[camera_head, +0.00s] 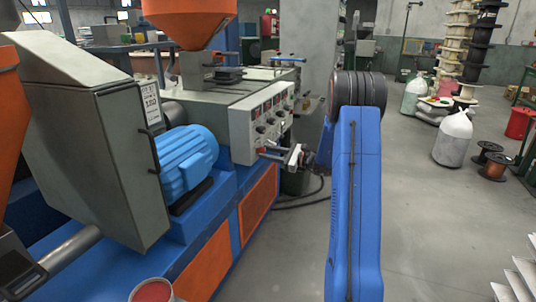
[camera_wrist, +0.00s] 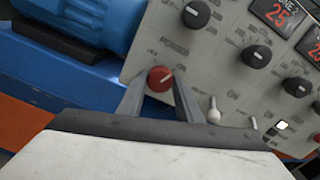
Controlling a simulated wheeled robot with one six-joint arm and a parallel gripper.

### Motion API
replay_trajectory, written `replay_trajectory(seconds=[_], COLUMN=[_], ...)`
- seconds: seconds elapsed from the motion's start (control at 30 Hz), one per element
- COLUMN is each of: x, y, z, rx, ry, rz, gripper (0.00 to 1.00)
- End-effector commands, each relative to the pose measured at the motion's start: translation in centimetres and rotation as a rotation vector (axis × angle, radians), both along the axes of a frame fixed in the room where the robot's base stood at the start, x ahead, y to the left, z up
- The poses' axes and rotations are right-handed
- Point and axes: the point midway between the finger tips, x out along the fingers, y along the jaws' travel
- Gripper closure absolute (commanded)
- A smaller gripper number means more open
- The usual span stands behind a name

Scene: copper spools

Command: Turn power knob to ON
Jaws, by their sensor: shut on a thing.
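The red power knob (camera_wrist: 160,78) sits on the grey control panel (camera_wrist: 145,50), beside a printed POWER label. A pale mark on its face slants to the upper right in the wrist view. My gripper (camera_wrist: 159,88) has one finger on each side of this knob and is shut on it. In the head view, my gripper (camera_head: 276,152) reaches the lower part of the panel (camera_head: 241,138) from the right, and the knob is not clear there.
Black knobs (camera_wrist: 257,56) and red number displays (camera_wrist: 277,12) are above and right of the red knob. A small pale toggle (camera_wrist: 213,112) stands close to the right finger. A blue motor (camera_head: 184,160) is left of the panel. The floor at right is mostly open.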

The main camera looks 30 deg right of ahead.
Motion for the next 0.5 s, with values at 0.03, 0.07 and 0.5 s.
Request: replay_trajectory(seconds=[0.03, 0.07, 0.5], x=[-0.08, -0.08, -0.10], y=[-0.06, -0.06, -0.07], z=[-0.17, -0.17, -0.20], rx=[0.029, 0.048, 0.236], ry=[0.025, 0.040, 0.188], rz=[-0.001, -0.001, -0.001], gripper=[0.90, 0.90, 0.90])
